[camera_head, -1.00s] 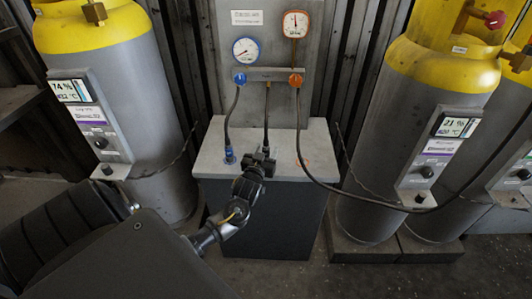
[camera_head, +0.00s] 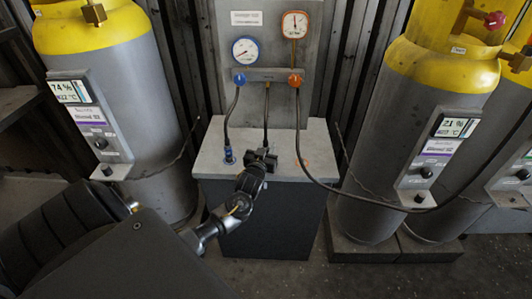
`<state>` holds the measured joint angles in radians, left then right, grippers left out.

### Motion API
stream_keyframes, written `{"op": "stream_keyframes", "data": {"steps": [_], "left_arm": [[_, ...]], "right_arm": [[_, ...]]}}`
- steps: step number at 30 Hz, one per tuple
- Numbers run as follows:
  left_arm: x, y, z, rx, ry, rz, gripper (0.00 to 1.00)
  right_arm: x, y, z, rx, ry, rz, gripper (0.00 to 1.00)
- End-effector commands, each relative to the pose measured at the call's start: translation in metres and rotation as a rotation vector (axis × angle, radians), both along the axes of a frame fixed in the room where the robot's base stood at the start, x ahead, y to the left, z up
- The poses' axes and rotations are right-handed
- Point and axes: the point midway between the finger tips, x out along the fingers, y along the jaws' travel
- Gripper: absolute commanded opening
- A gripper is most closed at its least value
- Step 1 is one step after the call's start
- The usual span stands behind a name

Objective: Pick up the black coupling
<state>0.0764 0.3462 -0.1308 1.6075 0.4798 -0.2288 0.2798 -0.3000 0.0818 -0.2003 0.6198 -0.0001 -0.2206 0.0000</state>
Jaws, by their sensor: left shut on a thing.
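My left gripper (camera_head: 263,158) is above the light top of the small grey cabinet (camera_head: 213,160), at the lower end of the middle black hose (camera_head: 266,115). It is shut on the black coupling at that hose's end. The coupling itself is mostly hidden by the dark fingers, and I cannot tell whether it touches the cabinet top. My right gripper does not show.
A gauge panel (camera_head: 257,62) with a blue gauge (camera_head: 245,50) and an orange gauge (camera_head: 295,24) stands behind. A blue coupling (camera_head: 229,156) is left of the gripper. Yellow-topped cylinders stand left (camera_head: 150,90) and right (camera_head: 400,110). A long black hose (camera_head: 310,172) loops right.

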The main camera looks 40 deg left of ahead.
Motion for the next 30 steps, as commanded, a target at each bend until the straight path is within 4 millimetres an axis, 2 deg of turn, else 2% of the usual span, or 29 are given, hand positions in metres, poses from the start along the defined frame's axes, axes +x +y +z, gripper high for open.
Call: {"op": "stream_keyframes", "data": {"steps": [8, 13, 17, 21, 27, 30], "left_arm": [[0.000, 0.000, 0.010, -0.001, -0.004, 0.000, 0.00], [-0.001, 0.000, 0.035, -0.001, -0.007, 0.000, 0.00], [-0.022, -0.009, 0.060, -0.002, -0.006, -0.002, 0.00], [-0.048, -0.020, 0.093, -0.003, -0.007, -0.002, 0.00], [-0.093, -0.037, 0.113, -0.003, -0.003, 0.000, 0.00], [-0.108, -0.044, 0.120, -0.002, -0.003, -0.001, 0.00]], "right_arm": [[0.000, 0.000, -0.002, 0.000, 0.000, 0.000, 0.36], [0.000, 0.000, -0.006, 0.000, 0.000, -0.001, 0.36], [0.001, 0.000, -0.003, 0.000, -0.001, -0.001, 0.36], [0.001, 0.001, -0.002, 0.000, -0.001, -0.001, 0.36], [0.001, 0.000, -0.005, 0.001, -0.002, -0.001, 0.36], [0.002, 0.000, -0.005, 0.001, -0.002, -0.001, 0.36]]}}
